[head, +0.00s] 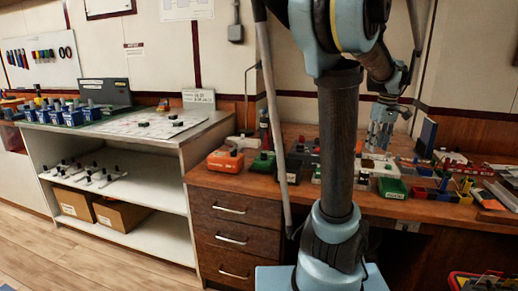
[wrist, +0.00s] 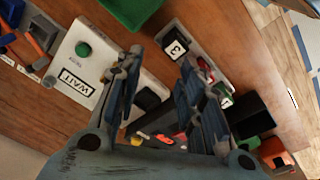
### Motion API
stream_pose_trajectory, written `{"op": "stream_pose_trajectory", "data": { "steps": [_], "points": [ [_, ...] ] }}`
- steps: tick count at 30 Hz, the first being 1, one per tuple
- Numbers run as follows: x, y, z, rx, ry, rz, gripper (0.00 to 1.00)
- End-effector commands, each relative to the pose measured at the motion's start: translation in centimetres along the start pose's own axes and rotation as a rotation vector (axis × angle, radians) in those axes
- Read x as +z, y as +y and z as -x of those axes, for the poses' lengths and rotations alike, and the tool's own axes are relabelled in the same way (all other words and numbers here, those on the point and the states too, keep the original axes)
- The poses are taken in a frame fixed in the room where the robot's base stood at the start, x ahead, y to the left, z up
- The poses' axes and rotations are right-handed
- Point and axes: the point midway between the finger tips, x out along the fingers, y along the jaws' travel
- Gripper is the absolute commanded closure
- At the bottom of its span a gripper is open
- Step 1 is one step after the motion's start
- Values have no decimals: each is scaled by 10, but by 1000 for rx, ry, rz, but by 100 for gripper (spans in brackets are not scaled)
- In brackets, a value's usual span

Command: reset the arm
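My arm is blue-grey and black. It rises in front of the wooden desk (head: 235,184) in the head view and bends over toward the right. My gripper (head: 380,138) hangs above the cluttered back part of the desk, pointing down. In the wrist view my gripper (wrist: 161,64) has its two fingers apart with nothing held between them. Below it lies a white panel (wrist: 107,62) with a green button (wrist: 83,49) and a label reading WAIT. A black knob (wrist: 148,99) shows between the fingers. I cannot tell the exact height of the fingertips above these things.
Orange (head: 225,161) and green (head: 262,163) boxes stand on the desk's left part. A dark upright panel (head: 427,138) stands right of my gripper.

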Motion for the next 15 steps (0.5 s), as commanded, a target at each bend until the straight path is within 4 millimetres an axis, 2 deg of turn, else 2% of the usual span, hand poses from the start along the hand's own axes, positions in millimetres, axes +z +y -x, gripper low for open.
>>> {"op": "stream_pose_trajectory", "data": {
  "steps": [1,6,15],
  "points": [
    [0,-23,-5,2,2,-2,65],
    [6,-87,-22,11,10,-41,65],
    [37,-184,-64,21,35,-112,65]
  ]
}}
